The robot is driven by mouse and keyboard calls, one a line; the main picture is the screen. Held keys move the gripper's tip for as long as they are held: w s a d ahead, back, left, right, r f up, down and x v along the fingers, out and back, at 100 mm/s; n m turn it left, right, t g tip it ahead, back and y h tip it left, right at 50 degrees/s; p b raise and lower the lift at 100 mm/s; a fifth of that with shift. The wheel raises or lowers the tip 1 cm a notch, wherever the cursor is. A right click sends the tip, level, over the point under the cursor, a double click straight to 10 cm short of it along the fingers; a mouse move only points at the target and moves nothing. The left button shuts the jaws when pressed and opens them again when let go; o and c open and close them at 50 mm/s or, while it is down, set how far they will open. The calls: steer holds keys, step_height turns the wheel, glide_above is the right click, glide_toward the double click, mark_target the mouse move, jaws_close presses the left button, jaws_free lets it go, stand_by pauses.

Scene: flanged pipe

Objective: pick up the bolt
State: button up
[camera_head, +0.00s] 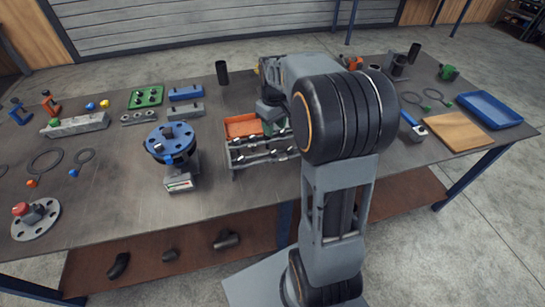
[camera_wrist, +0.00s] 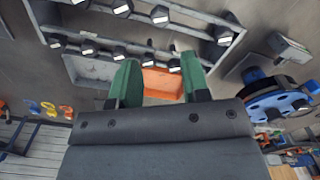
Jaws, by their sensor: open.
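Several dark bolts with pale ends sit in a grey rack (camera_head: 233,160) in the middle of the bench; the bolts show in two rows in the head view (camera_head: 262,155). In the wrist view the bolts (camera_wrist: 120,53) line the rack's rails (camera_wrist: 190,14), close beyond my fingertips. I cannot tell which bolt is meant. My gripper (camera_wrist: 158,72) has its two green fingers apart, with no bolt seen between them. An orange bin (camera_wrist: 162,84) shows in the gap, behind the fingers. In the head view my arm partly hides the gripper and the rack's right end.
The orange bin (camera_head: 240,126) adjoins the rack's far side. A blue flanged pipe (camera_head: 168,140) stands left of the rack, with a small labelled box (camera_head: 178,182) before it. A black cylinder (camera_head: 222,73) stands behind. Bare bench lies between flange and rack.

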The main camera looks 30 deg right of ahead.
mark_target(274, 151)
steer(key=shift+f+p, duration=0.65)
steer(key=shift+f, duration=4.95)
steer(key=c, duration=0.7)
